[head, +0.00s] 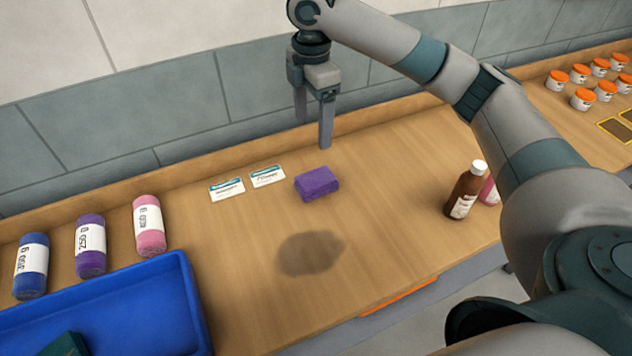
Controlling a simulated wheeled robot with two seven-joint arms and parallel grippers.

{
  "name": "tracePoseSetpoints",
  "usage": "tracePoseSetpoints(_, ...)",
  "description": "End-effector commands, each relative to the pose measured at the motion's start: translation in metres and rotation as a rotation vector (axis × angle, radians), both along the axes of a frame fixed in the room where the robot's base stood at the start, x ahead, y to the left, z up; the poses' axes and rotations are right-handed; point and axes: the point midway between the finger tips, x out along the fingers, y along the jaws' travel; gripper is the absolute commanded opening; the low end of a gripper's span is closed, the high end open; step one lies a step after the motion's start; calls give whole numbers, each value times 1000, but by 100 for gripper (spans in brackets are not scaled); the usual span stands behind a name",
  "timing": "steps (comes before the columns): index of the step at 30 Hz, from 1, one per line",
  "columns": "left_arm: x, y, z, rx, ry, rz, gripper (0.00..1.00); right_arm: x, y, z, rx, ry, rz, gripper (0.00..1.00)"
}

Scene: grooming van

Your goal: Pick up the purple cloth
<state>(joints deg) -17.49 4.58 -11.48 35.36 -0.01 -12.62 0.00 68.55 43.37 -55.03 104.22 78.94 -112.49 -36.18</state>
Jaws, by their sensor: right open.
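The purple cloth (317,183) is a small folded block lying on the wooden counter (240,250), near the middle of the head view. My right gripper (313,133) is above and behind the cloth, close to the back wall. It points down with its two fingers apart and nothing between them. It does not touch the cloth. My left gripper is not in the head view.
A dark stain (310,253) is in front. Blue, purple and pink labelled rolls (90,246) and a blue tray (120,300) are at left. A brown bottle (464,192) and orange-lidded jars (583,98) are at right.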

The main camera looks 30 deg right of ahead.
Motion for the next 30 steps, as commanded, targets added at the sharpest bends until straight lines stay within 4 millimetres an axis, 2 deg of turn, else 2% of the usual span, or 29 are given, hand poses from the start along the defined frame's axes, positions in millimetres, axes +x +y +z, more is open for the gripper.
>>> tracePoseSetpoints(5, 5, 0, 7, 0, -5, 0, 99, -1, 0, -17, -1, 3, 0, 75)
tracePoseSetpoints(21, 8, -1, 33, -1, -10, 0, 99, -2, 0, -106, 0, 3, 0, 75)
tracePoseSetpoints(25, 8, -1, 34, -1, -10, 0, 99, -1, -1, -117, 0, 1, 0, 75)
tracePoseSetpoints(30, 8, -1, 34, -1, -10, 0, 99, -1, 0, -120, 0, 1, 0, 75)
